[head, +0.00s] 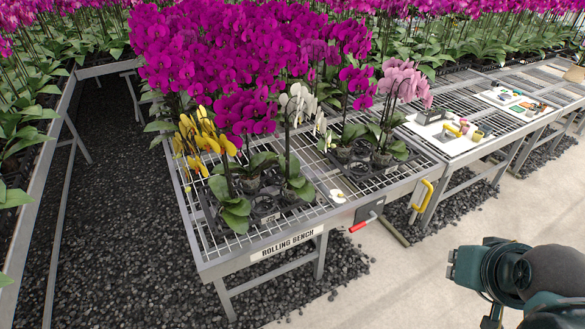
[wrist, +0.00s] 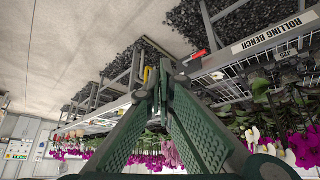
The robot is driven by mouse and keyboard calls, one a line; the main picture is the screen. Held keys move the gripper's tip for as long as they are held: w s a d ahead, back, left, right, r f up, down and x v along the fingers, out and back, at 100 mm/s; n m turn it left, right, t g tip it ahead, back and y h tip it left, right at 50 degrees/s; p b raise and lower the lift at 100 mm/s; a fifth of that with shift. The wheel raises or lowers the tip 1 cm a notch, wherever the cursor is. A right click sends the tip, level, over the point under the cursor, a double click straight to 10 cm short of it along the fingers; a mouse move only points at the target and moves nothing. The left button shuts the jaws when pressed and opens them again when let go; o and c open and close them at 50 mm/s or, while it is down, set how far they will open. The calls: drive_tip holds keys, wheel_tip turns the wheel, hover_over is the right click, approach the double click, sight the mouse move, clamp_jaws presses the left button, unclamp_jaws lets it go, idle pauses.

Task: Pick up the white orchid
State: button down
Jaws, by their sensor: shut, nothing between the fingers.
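The white orchid (head: 297,103) stands upright among the plants on the rolling bench in the head view, with pale blooms on a tall stem. Magenta orchids crowd behind and to its left, and its pot is partly hidden by leaves and other plants. Whitish blooms (wrist: 256,134) also show at the lower right of the wrist view, which is upside down. My gripper (wrist: 161,78) is shut and empty in the wrist view, its two green fingers meeting at the tips. It is apart from the orchid and the bench.
The rolling bench (head: 284,247) has a mesh top and a red-handled lever (head: 364,224) at its front corner. Yellow orchids (head: 203,137) stand left of the white one and pink orchids (head: 404,82) right. A second bench (head: 507,133) holds trays. Concrete floor (head: 420,285) is open in front.

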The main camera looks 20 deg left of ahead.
drive_tip(key=c, duration=1)
unclamp_jaws()
drive_tip(key=shift+c, duration=0.2)
drive_tip(key=m+y, duration=0.9)
drive_tip(key=m, duration=0.8)
hover_over(301, 189)
drive_tip(key=s+d, duration=0.5)
drive_tip(key=d, duration=0.8)
wheel_tip(301, 189, down, 11)
drive_tip(key=w+a+f+m+y, duration=0.1)
drive_tip(key=a+f, duration=0.1)
drive_tip(key=w+a+f+m+y, duration=0.1)
drive_tip(key=a+f+m, duration=0.1)
drive_tip(key=a+f, duration=0.1)
drive_tip(key=w+a+f+m, duration=0.1)
drive_tip(key=a+f, duration=0.2)
drive_tip(key=shift+a+m+g+y+p, duration=0.1)
drive_tip(key=shift+m+g+y+p, duration=0.2)
drive_tip(key=shift+g+y, duration=0.1)
drive_tip(key=shift+a+f+m, duration=0.3)
drive_tip(key=shift+a+f, duration=0.05)
drive_tip(key=shift+f, duration=0.1)
